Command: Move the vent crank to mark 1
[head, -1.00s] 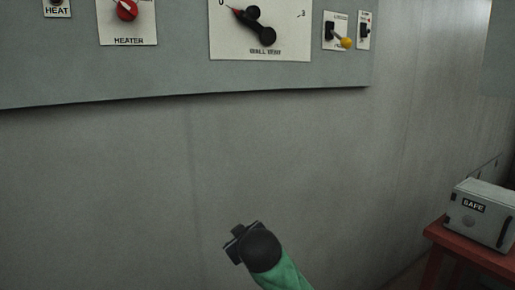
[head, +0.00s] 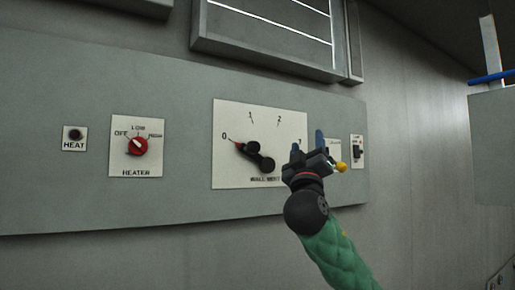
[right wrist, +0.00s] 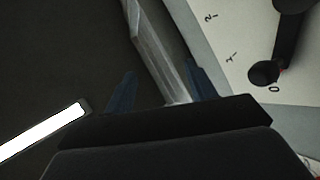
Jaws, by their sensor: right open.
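The black vent crank (head: 262,158) sits on the white wall vent plate (head: 225,172), its red pointer tip at mark 0. Marks 1 and 2 are along the plate's top; a mark at the right edge is partly hidden by my gripper. In the right wrist view the crank (right wrist: 289,45) is at the upper right, beside the 0. My right gripper (head: 307,146) is open and empty, its blue fingers pointing up at the plate's right edge, apart from the crank. Its fingers also show in the right wrist view (right wrist: 160,88). My left gripper is out of view.
A yellow-tipped lever (head: 341,167) and a small switch (head: 357,150) are just right of my gripper. A framed window or vent (head: 265,30) is above.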

